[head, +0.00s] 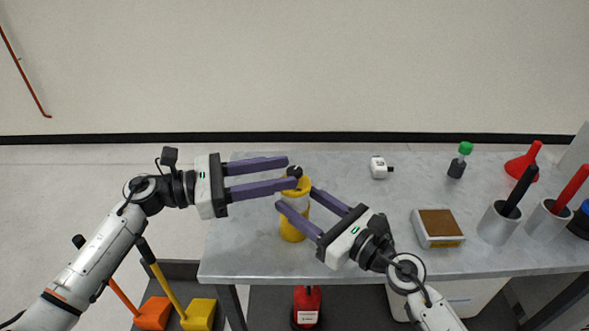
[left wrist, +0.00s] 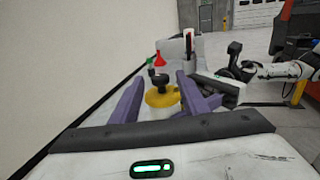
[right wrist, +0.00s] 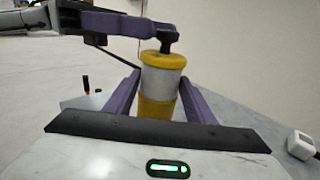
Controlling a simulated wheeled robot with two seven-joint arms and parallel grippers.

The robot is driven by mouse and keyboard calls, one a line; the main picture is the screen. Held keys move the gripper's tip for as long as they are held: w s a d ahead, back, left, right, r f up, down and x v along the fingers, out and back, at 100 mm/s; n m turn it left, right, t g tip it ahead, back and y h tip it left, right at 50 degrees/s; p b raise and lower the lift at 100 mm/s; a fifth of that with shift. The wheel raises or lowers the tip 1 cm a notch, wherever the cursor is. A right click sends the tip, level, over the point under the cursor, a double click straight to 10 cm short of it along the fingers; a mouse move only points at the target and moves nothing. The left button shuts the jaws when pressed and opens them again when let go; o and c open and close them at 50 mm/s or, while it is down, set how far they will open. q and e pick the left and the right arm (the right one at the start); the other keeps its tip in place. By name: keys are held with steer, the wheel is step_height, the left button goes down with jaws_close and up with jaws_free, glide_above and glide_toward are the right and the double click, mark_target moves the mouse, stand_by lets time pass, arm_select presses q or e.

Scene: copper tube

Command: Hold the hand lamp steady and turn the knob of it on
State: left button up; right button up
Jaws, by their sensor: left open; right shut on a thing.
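The hand lamp (head: 293,226) stands upright on the table, with a yellow base, a pale middle and a yellow top. In the right wrist view the lamp (right wrist: 161,82) stands between the fingers. A black knob (head: 295,171) sits on its top; it also shows in the left wrist view (left wrist: 160,80). My right gripper (head: 296,198) is shut on the lamp's body. My left gripper (head: 293,172) is open at the height of the knob, one finger on each side of it. Contact between the left fingers and the knob cannot be told.
A white small device (head: 379,168) lies behind the lamp to the right. A brown-topped box (head: 437,227), a green-capped bottle (head: 459,160), a red funnel (head: 524,163) and grey cups (head: 497,224) stand farther right. The grey table (head: 250,255) is bare around the lamp.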

mark_target(294, 169)
arm_select(q)
steer(key=shift+x, duration=1.9)
steer(key=c, duration=1)
